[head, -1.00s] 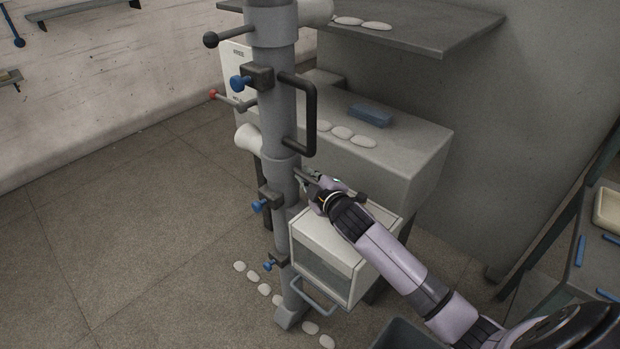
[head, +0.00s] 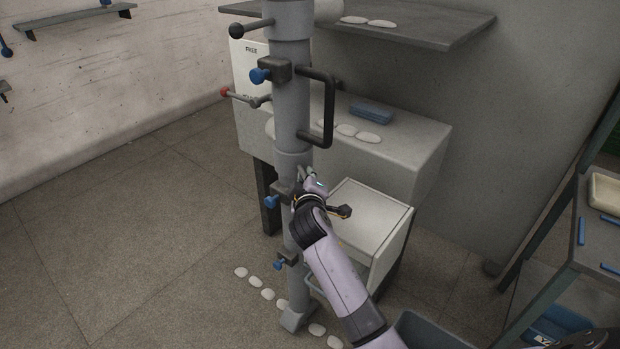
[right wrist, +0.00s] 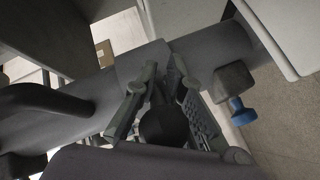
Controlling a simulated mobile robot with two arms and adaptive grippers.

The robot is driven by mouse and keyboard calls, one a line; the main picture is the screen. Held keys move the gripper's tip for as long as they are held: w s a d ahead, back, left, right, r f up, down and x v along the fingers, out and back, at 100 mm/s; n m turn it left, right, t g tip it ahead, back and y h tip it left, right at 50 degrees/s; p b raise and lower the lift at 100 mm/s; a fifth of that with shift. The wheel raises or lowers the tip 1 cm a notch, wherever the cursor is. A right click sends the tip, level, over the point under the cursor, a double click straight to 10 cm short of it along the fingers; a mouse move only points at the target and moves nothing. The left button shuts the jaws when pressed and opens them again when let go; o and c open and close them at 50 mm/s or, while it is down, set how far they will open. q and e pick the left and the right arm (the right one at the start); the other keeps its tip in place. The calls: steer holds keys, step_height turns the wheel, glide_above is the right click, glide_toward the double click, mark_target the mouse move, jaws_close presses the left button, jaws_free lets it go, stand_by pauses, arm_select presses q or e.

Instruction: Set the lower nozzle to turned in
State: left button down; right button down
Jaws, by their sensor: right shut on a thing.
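The grey column (head: 292,120) stands upright in the head view. My right gripper (head: 307,176) is at the column's lower sleeve, below the black loop handle (head: 328,110). In the right wrist view its fingers (right wrist: 164,72) are closed around a lever with a dark ball end (right wrist: 165,126), in front of the column. The lever is hidden by the gripper in the head view. My left gripper is not in view.
A blue knob (head: 271,202) sits on the column just below my right gripper; another (head: 260,75) is higher up. A white box (head: 370,215) stands close right of my arm. A grey bench (head: 410,150) is behind. The floor at left is mostly clear.

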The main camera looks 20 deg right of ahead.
steer(key=c, duration=1.7)
jaws_free()
steer(key=shift+d, duration=0.15)
steer(key=shift+o, duration=0.2)
steer(key=v, duration=1.2)
steer(key=shift+c, duration=0.3)
